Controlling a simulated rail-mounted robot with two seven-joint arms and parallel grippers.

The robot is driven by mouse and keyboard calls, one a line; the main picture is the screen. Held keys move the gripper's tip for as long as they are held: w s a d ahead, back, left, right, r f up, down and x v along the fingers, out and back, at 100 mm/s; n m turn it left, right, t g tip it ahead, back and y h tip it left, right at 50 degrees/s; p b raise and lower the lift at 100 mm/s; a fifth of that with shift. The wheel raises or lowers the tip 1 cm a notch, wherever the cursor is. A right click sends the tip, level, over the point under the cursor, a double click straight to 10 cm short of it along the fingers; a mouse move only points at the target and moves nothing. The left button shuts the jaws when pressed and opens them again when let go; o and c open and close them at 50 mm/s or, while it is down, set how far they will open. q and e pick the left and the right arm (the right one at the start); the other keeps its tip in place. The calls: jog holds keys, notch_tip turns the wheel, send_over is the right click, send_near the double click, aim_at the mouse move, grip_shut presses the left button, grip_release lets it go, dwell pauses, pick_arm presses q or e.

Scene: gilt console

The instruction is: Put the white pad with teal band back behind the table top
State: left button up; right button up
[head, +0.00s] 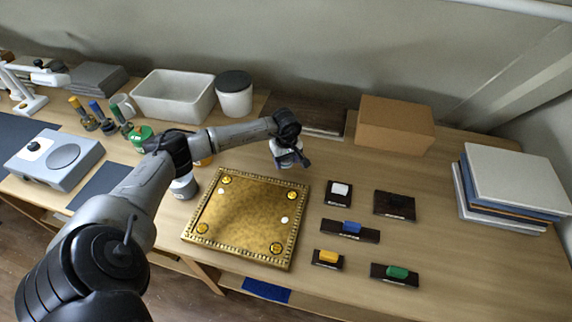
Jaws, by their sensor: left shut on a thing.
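The gilt table top (240,238) is a square golden panel with a beaded rim, lying flat on the wooden bench, with round bosses and small white spots on it. My left gripper (291,163) is beyond its far right corner, pointing down, close above the bench. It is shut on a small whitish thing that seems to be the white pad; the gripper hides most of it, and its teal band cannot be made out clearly. I cannot tell whether the pad touches the bench. My right gripper is not in view.
Dark holders with white (340,189), blue (351,227), yellow (328,257) and green (397,272) tops, and a dark one (395,205), lie right of the panel. A cardboard box (395,125), white tub (173,97) and lidded jar (234,95) stand behind. Books (515,180) are at right.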

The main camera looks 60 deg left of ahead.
pick_arm(q)
notch_tip(320, 180, down, 2)
jog(key=shift+d+f, duration=0.1)
jog(key=shift+f, duration=0.05)
jog(key=o, duration=0.5)
jog(key=shift+f, duration=0.15)
jog(key=o, duration=0.5)
jog(key=shift+r, duration=0.3)
notch_tip(320, 180, up, 10)
jog(key=shift+r+p, duration=0.2)
jog(key=shift+p, duration=0.3)
jog(key=shift+r, duration=0.7)
